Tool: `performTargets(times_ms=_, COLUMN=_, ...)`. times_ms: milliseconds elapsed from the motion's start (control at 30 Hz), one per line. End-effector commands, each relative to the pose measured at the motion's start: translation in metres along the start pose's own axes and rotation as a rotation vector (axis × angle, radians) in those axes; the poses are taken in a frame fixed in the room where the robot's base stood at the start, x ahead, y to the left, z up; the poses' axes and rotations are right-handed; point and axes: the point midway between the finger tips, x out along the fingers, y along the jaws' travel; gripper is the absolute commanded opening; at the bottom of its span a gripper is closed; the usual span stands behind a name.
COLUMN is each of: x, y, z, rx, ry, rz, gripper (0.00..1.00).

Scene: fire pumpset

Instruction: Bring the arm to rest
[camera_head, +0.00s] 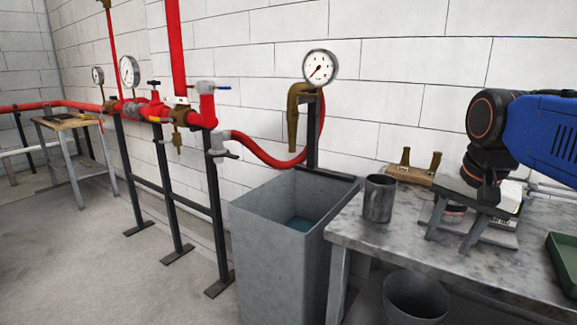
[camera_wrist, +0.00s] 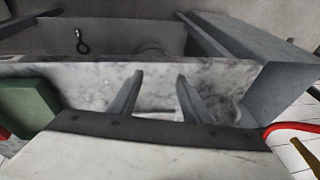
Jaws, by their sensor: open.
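My gripper (camera_head: 449,236) is above the grey bench (camera_head: 405,232) at the right of the head view, with its two grey fingers pointing downward. The fingers stand apart with nothing held between them. In the wrist view the open gripper (camera_wrist: 159,80) shows both fingers apart, with the bench surface behind them. My arm is folded at the right edge of the head view, its blue link reaching out of the picture. Whether the fingers touch the bench cannot be told.
On the bench are a grey mug (camera_head: 379,200), a wooden block with brass fittings (camera_head: 410,175) and a green tray (camera_head: 566,262). A grey tank (camera_head: 272,262) stands left of the bench. Red pipework (camera_head: 175,55) with gauges runs along the wall.

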Motion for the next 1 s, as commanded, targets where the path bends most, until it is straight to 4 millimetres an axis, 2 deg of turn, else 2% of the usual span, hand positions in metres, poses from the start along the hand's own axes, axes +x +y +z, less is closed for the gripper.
performTargets(times_ms=33, x=0.012, y=0.007, z=0.018, rx=-0.070, ry=0.010, rz=-0.010, gripper=0.43)
performTargets(times_ms=200, x=0.057, y=0.030, z=0.070, rx=-0.327, ry=0.050, rz=-0.040, gripper=0.43)
performTargets(times_ms=300, x=0.082, y=0.043, z=0.095, rx=-0.460, ry=0.075, rz=-0.053, gripper=0.43)
performTargets(times_ms=433, x=0.107, y=0.056, z=0.119, rx=-0.588, ry=0.099, rz=-0.063, gripper=0.43)
performTargets(times_ms=600, x=0.121, y=0.062, z=0.132, rx=-0.662, ry=0.115, rz=-0.068, gripper=0.43)
performTargets(times_ms=1000, x=0.122, y=0.063, z=0.133, rx=-0.668, ry=0.115, rz=-0.068, gripper=0.43)
